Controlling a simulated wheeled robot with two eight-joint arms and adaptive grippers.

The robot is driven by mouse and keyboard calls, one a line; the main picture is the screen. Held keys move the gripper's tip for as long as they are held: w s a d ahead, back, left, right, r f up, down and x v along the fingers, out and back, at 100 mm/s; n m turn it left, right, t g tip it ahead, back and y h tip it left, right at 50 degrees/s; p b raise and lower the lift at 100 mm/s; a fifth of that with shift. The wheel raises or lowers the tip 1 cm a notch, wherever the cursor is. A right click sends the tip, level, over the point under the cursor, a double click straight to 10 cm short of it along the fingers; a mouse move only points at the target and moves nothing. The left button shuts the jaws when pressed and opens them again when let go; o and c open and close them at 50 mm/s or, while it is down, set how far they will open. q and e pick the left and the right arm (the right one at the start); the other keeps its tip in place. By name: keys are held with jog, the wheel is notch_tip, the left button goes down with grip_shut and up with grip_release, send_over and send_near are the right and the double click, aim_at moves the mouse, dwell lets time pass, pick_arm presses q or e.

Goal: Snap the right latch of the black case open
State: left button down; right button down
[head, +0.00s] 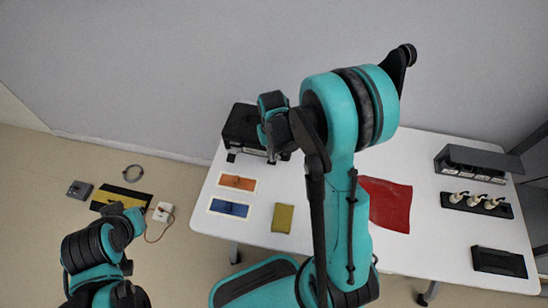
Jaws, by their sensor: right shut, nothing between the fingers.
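The black case (240,124) stands at the back left of the white table, partly hidden behind my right arm. A small latch (231,156) shows low on the left of its front. The right latch is hidden or cannot be told apart from my gripper. My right gripper (272,154) is shut and empty, pointing down at the right part of the case's front. I cannot tell whether it touches the case. My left gripper (113,210) is small and dark at the lower left, away from the table; its fingers are unclear.
The white table (330,180) also bears an orange panel (238,182), a blue panel (229,208), a yellow block (283,218) and a red cloth (388,203). A dark rack (476,156), a black strip with white pieces (477,205) and a black tray (499,262) are at right.

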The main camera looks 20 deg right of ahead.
dwell(0.4)
jog(key=shift+r+p, duration=0.5)
jog(key=shift+s+a+r+p, duration=0.25)
jog(key=shift+r+p, duration=0.45)
jog(key=shift+r, duration=0.3)
jog(key=shift+s+a+r+p, duration=0.25)
jog(key=shift+r+p, duration=0.5)
jog(key=shift+r, duration=0.25)
jog(key=shift+s+a+r+p, duration=0.15)
jog(key=shift+s+r+p, duration=0.1)
jog(key=shift+r+p, duration=0.6)
jog(key=shift+r, duration=0.15)
jog(key=s+a+r+n+t+b, duration=0.1)
jog(key=s+a+r+t+b, duration=0.1)
jog(key=s+r+t, duration=0.5)
jog(key=shift+s+a+r+b, duration=0.3)
jog(key=shift+s+a+r, duration=0.8)
jog(key=shift+r, duration=2.15)
